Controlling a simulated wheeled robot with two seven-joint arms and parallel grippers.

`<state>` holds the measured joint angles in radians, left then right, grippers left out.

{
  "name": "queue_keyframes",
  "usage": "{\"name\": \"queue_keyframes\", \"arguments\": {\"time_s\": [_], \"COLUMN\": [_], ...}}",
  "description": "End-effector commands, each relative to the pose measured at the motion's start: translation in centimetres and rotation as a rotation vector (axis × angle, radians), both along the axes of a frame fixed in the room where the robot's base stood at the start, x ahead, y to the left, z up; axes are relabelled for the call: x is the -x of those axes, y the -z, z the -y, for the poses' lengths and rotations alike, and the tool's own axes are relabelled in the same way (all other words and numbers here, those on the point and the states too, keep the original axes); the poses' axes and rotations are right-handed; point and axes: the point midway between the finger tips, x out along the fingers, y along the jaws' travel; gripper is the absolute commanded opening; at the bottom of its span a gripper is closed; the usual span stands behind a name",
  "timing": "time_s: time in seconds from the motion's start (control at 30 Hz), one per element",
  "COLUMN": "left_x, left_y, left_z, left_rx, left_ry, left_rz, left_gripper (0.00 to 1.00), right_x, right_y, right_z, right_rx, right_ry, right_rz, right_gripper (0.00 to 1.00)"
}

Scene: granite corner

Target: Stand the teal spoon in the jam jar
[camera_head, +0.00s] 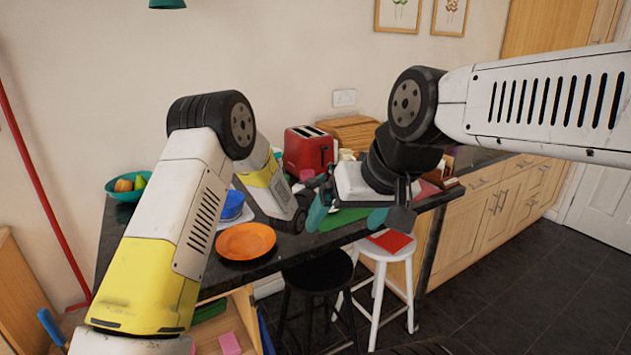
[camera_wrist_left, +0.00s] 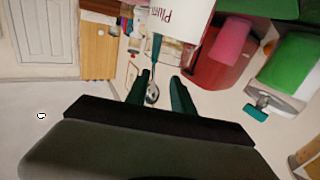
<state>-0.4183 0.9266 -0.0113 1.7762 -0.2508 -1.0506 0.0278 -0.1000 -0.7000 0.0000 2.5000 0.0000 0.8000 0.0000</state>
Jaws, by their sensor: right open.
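The teal spoon (camera_wrist_left: 156,50) shows in the left wrist view, with its teal handle toward the top and its metal bowl between my left fingers. My left gripper (camera_wrist_left: 160,76) has its dark green fingers apart, with gaps beside the spoon; contact cannot be made out. A jar with a white label reading "Plum" (camera_wrist_left: 181,18), apparently the jam jar, is just beyond the fingertips; its mouth is not visible. In the head view my right gripper (camera_head: 348,213) is open and empty over the counter. There the spoon, jar and left fingers cannot be made out behind my arms.
A red toaster (camera_head: 308,150) stands at the back of the dark counter. An orange plate (camera_head: 246,241), a blue bowl (camera_head: 232,206) and a teal fruit bowl (camera_head: 128,186) are at the left. A green board (camera_head: 342,219) lies under my right gripper. Two stools stand in front.

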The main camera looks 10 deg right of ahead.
Motion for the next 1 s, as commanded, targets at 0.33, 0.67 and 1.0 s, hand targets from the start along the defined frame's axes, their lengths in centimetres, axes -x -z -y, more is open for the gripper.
{"name": "queue_keyframes", "arguments": {"time_s": [0.33, 0.67, 1.0], "left_x": [0.6, 5.0, 6.3], "left_y": [0.0, 0.0, 0.0], "left_z": [-0.5, -3.7, -4.7], "left_rx": [-0.001, 0.000, 0.000], "left_ry": [-0.001, -0.001, 0.000], "left_rz": [-0.001, -0.002, 0.000], "left_gripper": [0.29, 0.29, 0.29], "right_x": [0.0, 0.0, 0.0], "right_y": [0.0, 0.0, 0.0], "right_z": [0.0, 0.0, 0.0], "right_rx": [0.000, 0.000, 0.000], "right_ry": [0.000, 0.000, 0.000], "right_rz": [0.000, 0.000, 0.000], "right_gripper": [0.92, 0.92, 0.92]}}
